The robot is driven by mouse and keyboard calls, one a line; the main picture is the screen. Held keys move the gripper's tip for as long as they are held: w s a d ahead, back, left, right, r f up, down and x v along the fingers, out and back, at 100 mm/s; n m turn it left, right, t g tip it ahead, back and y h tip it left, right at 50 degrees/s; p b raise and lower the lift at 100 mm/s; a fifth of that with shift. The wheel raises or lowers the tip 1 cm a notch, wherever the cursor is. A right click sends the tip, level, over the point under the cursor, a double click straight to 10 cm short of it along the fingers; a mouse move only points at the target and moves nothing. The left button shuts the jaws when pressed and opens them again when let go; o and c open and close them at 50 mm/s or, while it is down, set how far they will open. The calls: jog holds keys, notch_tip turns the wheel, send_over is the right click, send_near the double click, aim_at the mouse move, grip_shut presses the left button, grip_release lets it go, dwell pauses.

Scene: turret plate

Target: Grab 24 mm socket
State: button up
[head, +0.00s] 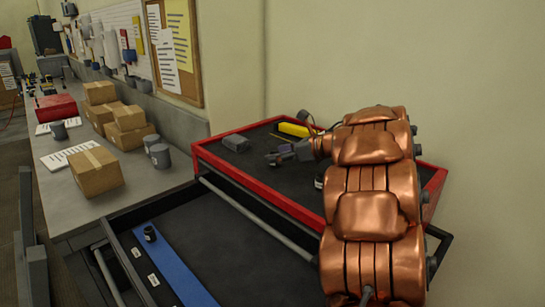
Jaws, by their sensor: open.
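A small dark socket (150,233) stands on a blue strip (178,272) in the open drawer at the lower left. Small white labels lie along the strip, too small to read, so I cannot tell its size. Another small dark object with a white mark (319,183) is on the cart top, partly hidden by my copper arm; I cannot tell if it is a socket. My gripper (274,158) is small in view, over the cart top, open, with nothing visible in it. It is beyond the drawer, up and to the right of the socket on the strip.
The red-edged cart top (255,177) also bears a grey block (235,143) and a yellow object (294,130). A bench with cardboard boxes (97,171) and grey cans (160,156) stands left. My arm hides the right side.

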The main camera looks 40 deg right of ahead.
jog(key=shift+x, duration=0.9)
jog(key=shift+d, duration=0.1)
grip_shut()
